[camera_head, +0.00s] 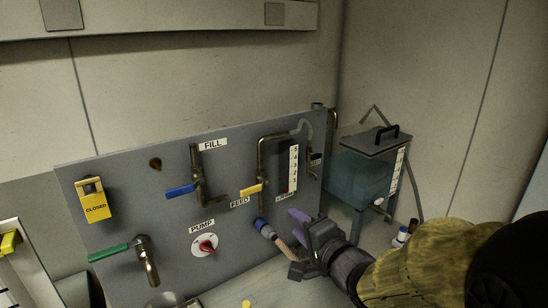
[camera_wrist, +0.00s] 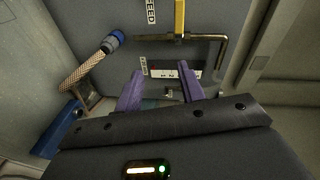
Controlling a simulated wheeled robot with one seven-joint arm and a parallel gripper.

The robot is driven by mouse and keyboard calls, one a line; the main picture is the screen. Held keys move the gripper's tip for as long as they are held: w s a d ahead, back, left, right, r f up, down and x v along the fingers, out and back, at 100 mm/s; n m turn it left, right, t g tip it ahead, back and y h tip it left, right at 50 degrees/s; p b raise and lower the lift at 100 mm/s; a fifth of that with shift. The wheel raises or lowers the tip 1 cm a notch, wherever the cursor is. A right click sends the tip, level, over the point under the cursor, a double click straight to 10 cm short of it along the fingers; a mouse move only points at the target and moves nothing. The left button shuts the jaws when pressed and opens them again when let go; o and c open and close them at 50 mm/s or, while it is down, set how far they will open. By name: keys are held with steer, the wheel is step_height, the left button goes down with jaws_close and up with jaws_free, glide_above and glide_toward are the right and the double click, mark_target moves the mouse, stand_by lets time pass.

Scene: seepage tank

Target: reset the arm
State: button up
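My gripper (camera_head: 294,222) is at the lower right of the grey panel in the head view, with my arm in a tan sleeve reaching in from the right. In the wrist view its two purple fingers (camera_wrist: 161,90) stand clearly apart, with nothing seen held between them. The exact gap between fingers and panel cannot be told.
The panel (camera_head: 120,190) carries a blue-handled FILL valve (camera_head: 181,191), a yellow FEED handle (camera_head: 251,190), a red PUMP knob (camera_head: 207,246) and a green-handled tap (camera_head: 109,252). A hose with a blue fitting (camera_wrist: 113,40) runs close beside my gripper. A water tank (camera_head: 365,170) stands right.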

steer(key=s+d+f+n+g+h+p, duration=0.3)
steer(key=d+f+n+g+h+p, duration=0.15)
steer(key=d+f+h, duration=0.3)
steer(key=s+f+n+g+p, duration=0.1)
steer(key=s+f+n+g, duration=0.2)
steer(key=s+n+g, duration=0.3)
steer(key=s+g, duration=0.1)
steer(key=s, duration=0.3)
steer(key=shift+s+d+f+g+p, duration=0.3)
steer(key=shift+s+d+g, duration=0.05)
steer(key=shift+s+d, duration=0.05)
